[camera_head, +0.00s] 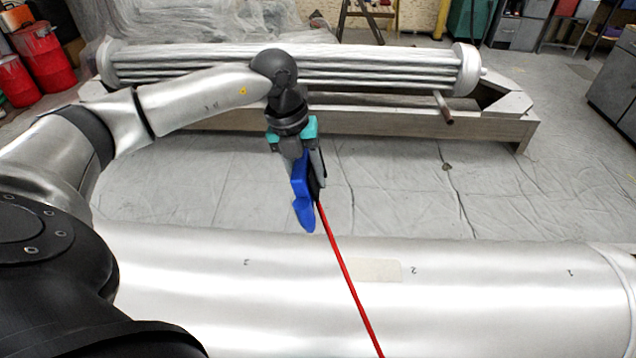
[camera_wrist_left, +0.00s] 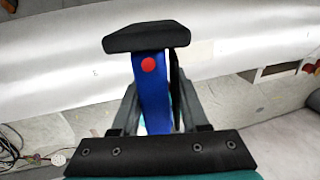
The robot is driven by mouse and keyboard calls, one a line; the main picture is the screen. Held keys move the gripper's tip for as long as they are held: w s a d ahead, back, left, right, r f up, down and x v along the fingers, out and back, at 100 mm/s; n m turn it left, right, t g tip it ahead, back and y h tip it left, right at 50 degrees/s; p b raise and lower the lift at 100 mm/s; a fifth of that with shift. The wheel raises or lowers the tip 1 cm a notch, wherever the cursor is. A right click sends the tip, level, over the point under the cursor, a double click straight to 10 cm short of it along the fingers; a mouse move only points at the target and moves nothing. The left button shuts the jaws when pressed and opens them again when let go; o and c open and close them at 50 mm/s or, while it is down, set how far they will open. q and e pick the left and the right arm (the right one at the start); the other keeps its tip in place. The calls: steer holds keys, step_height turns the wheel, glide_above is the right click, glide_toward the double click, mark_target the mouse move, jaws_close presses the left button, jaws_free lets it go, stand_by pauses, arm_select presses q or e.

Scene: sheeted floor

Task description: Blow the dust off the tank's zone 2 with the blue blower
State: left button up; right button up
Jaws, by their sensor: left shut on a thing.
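The tank (camera_head: 480,305) is a long silver cylinder lying across the bottom of the head view. It bears small zone marks, with a "2" (camera_head: 413,270) right of the middle and a "1" farther right. A dull beige patch (camera_head: 375,270) lies just left of the "2". My left gripper (camera_head: 306,175) is shut on the blue blower (camera_head: 302,200), above the floor on the tank's far side. The blower's thin red tube (camera_head: 345,270) crosses in front of the tank in the picture. The wrist view shows the blue body (camera_wrist_left: 152,95) with a red button between the fingers.
A bundle of silver tubes (camera_head: 370,65) rests on a low frame (camera_head: 400,123) at the back. Pale sheeting (camera_head: 400,190) covers the floor between frame and tank. Red drums (camera_head: 42,60) stand at the far left, grey cabinets (camera_head: 612,85) at the right.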

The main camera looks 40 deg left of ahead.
arm_select(q)
steer(key=shift+a+f, duration=0.15)
steer(key=shift+w+f+b, duration=0.1)
steer(key=shift+f+b, duration=0.25)
steer(key=shift+b, duration=0.1)
steer(key=shift+b+x, duration=0.85)
steer(key=shift+x, duration=0.15)
steer(key=shift+w+f, duration=0.2)
steer(key=shift+f, duration=0.1)
steer(key=shift+w+f+b, duration=0.1)
steer(key=shift+f+b, duration=0.5)
steer(key=shift+b, duration=0.2)
steer(key=shift+w+d, duration=0.2)
steer(key=shift+d, duration=0.3)
steer(key=w+d, duration=0.5)
steer(key=d, duration=0.4)
steer(key=w+d, duration=0.6)
steer(key=d, duration=0.3)
arm_select(e)
steer(key=w+a, duration=0.2)
steer(key=w, duration=0.4)
steer(key=shift+w+a+r, duration=0.15)
steer(key=shift+w+a, duration=0.05)
steer(key=shift+a, duration=0.15)
